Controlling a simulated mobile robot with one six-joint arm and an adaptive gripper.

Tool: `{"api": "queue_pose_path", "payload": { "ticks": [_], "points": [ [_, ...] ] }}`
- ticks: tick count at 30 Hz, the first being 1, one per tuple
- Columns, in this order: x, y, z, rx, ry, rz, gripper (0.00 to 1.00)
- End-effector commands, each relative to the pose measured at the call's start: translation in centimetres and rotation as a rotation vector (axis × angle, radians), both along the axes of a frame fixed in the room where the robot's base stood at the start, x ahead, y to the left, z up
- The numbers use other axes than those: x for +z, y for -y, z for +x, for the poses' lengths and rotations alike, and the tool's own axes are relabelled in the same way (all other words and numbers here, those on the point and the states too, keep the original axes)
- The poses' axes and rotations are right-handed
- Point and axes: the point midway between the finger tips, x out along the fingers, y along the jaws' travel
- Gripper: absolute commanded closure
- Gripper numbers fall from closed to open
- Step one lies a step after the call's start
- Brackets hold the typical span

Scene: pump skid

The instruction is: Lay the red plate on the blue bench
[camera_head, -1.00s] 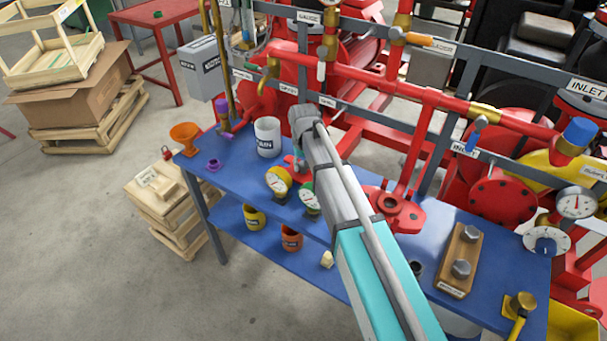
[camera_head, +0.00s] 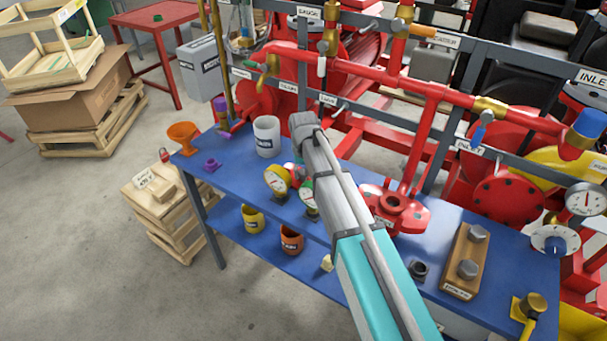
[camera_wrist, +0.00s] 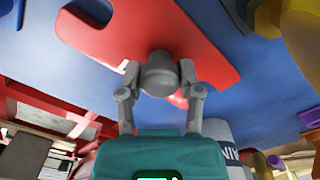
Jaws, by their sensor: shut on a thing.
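The red plate (camera_wrist: 205,45) has a slot cut into it and a grey round knob (camera_wrist: 158,76). My gripper (camera_wrist: 160,84) is shut on this knob, one finger on each side. The blue bench (camera_wrist: 260,75) fills the view behind the plate; I cannot tell whether the plate touches it. In the head view my arm hides most of the gripper and plate over the blue bench (camera_head: 236,172). Only a bit of red (camera_head: 296,173) shows beside the gauges.
A red flanged pipe foot (camera_head: 395,208) and a wooden block with bolts (camera_head: 464,262) are to the right.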

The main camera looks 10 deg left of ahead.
Motion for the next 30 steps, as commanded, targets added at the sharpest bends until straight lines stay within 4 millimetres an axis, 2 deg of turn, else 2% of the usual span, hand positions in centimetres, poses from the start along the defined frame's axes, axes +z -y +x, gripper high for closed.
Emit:
{"api": "queue_pose_path", "payload": {
  "ticks": [8,9,14,15,30],
  "points": [
    [-0.31,0.0,0.0,0.0,0.0,0.0,1.0],
    [-0.33,0.0,0.0,0.0,0.0,0.0,0.52],
    [-0.25,0.0,0.0,0.0,0.0,0.0,0.22],
    [-0.24,0.0,0.0,0.0,0.0,0.0,0.19],
    [0.0,0.0,0.0,0.0,0.0,0.0,0.19]
  ]
}}
